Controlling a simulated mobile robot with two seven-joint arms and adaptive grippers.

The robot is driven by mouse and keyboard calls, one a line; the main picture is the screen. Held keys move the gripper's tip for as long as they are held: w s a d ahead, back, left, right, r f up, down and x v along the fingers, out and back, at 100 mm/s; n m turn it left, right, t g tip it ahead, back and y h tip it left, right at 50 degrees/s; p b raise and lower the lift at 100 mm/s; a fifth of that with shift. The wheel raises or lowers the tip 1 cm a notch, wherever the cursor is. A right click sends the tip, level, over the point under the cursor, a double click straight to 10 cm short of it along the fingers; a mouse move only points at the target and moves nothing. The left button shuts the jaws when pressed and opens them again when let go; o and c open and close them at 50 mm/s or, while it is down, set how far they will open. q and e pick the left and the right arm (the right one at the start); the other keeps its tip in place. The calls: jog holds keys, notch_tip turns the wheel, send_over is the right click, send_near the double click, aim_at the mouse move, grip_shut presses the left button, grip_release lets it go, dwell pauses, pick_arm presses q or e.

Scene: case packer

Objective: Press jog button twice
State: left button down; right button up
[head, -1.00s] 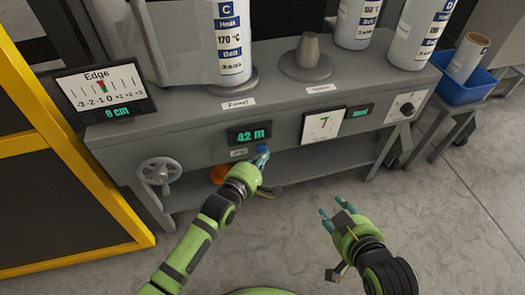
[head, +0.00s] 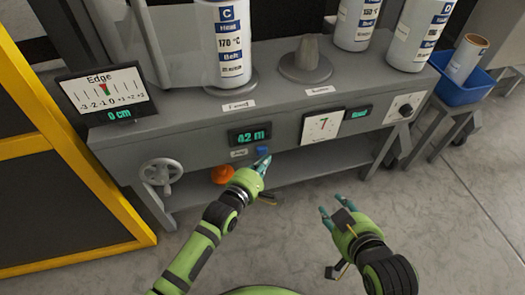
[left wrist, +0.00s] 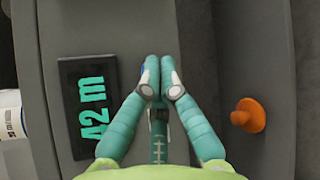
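The blue jog button (head: 263,150) is on the front of the grey machine, right of a small white label (head: 239,153) and below a display (head: 249,135) reading 42 m. My left gripper (head: 263,162) is just below and in front of the button in the head view, with a small gap showing. In the left wrist view its two fingers (left wrist: 160,82) are together with nothing seen between them, and they mostly hide the button. The display (left wrist: 88,105) is left of them. My right gripper (head: 331,206) is open and empty, away from the machine.
An orange knob (head: 222,174) is below left of the button and also shows in the left wrist view (left wrist: 248,115). A handwheel (head: 160,172) is further left. A dial (head: 322,126) is to the right. Open floor lies in front.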

pick_arm(q)
jog(key=shift+s, duration=0.1)
jog(key=s+p, duration=0.1)
jog(key=s+d+p, duration=0.1)
jog(key=s, duration=0.2)
jog(key=shift+s+d+p, duration=0.3)
jog(key=shift+p, duration=0.1)
pick_arm(e)
notch_tip(320, 180, up, 3)
jog(key=shift+f, duration=0.1)
dwell(1.4)
